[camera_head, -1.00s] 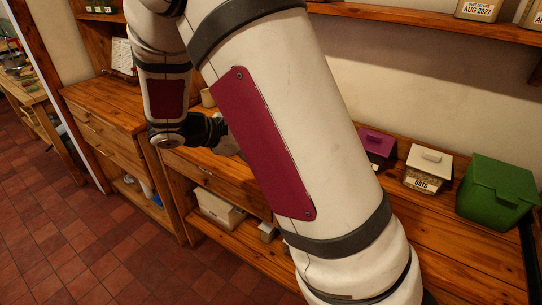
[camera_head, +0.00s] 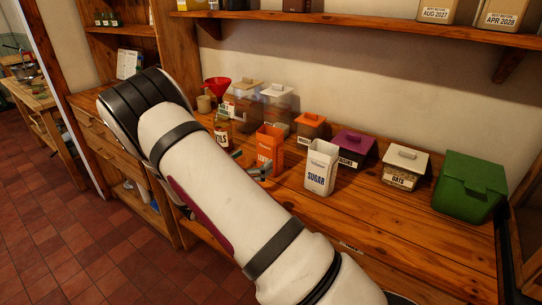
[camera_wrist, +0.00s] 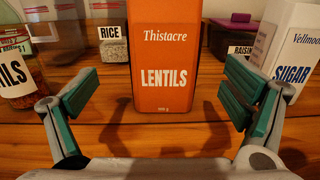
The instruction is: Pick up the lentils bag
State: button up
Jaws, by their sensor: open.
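The lentils bag (camera_wrist: 164,60) is an orange upright pack with a white "LENTILS" label. It stands on the wooden counter, centred ahead of my gripper in the wrist view. In the head view the lentils bag (camera_head: 269,147) stands left of the sugar pack, its lower part close to my gripper. My gripper (camera_wrist: 162,95) is open, with teal-padded fingers to the left and right of the bag in the picture. The bag looks a little beyond the fingertips, with no contact visible. In the head view my arm partly hides my gripper (camera_head: 248,166).
The white sugar pack (camera_head: 321,166) stands close on the right, and a jar (camera_wrist: 18,68) stands close on the left. Behind are a rice container (camera_wrist: 113,45), a raisins box (camera_head: 352,145), an oats box (camera_head: 404,168) and a green bin (camera_head: 470,187). A shelf (camera_head: 370,28) runs above.

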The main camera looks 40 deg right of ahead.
aim_at(265, 152)
jog(key=x, duration=0.2)
jog(key=shift+w+d, duration=0.1)
jog(key=shift+d, duration=0.25)
jog(key=x, duration=0.4)
jog(key=shift+s+d+r+p, duration=0.1)
jog(key=shift+s+r+p, duration=0.1)
jog(key=shift+s+p, duration=0.2)
jog(key=shift+w+d, duration=0.35)
jog(key=shift+d, duration=0.2)
jog(key=c, duration=1.5)
